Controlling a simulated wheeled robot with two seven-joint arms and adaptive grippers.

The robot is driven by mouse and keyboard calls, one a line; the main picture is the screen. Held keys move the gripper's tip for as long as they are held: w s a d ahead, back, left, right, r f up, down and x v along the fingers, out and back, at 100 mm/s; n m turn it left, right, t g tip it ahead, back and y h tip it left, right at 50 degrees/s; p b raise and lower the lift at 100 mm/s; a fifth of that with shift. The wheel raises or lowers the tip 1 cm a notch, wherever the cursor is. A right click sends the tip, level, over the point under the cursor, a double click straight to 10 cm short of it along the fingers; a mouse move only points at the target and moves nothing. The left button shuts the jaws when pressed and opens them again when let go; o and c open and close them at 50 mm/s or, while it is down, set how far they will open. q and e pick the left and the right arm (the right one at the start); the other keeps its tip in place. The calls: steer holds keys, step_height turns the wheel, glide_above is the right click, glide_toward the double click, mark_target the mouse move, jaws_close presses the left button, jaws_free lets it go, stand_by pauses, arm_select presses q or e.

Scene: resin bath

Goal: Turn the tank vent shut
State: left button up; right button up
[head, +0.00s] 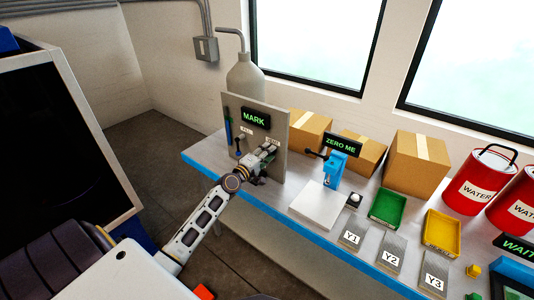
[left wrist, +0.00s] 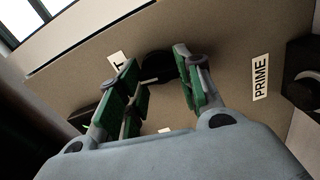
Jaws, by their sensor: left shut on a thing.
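The tank is a grey bottle-shaped vessel (head: 246,78) standing behind an upright panel (head: 282,122) at the table's left end. My left gripper (head: 268,156) is at the front of this panel, below the green-lit MARK display (head: 255,118). In the left wrist view its green-padded fingers (left wrist: 158,88) are shut around a dark handle (left wrist: 158,64) on the panel. The fingers and wrist hide part of the handle, so I cannot tell how far it is turned. A label ending in T (left wrist: 118,60) is beside it. My right gripper is not in view.
A PRIME label (left wrist: 260,77) and a dark fitting (left wrist: 304,75) are close by on the panel. A blue ZERO ME stand (head: 335,172), white plate (head: 316,206), green tray (head: 387,208) and yellow tray (head: 441,233) stand to the right. Cardboard boxes (head: 417,161) are behind.

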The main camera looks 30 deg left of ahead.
arm_select(q)
steer(key=shift+n, duration=0.7)
steer(key=shift+f, duration=0.1)
steer(key=o, duration=1)
steer(key=shift+s+a, duration=0.15)
steer(key=shift+s, duration=1.85)
steer(key=shift+s+a, duration=0.2)
steer(key=shift+s, duration=1.75)
steer(key=shift+s+a, duration=0.15)
steer(key=shift+s, duration=1.85)
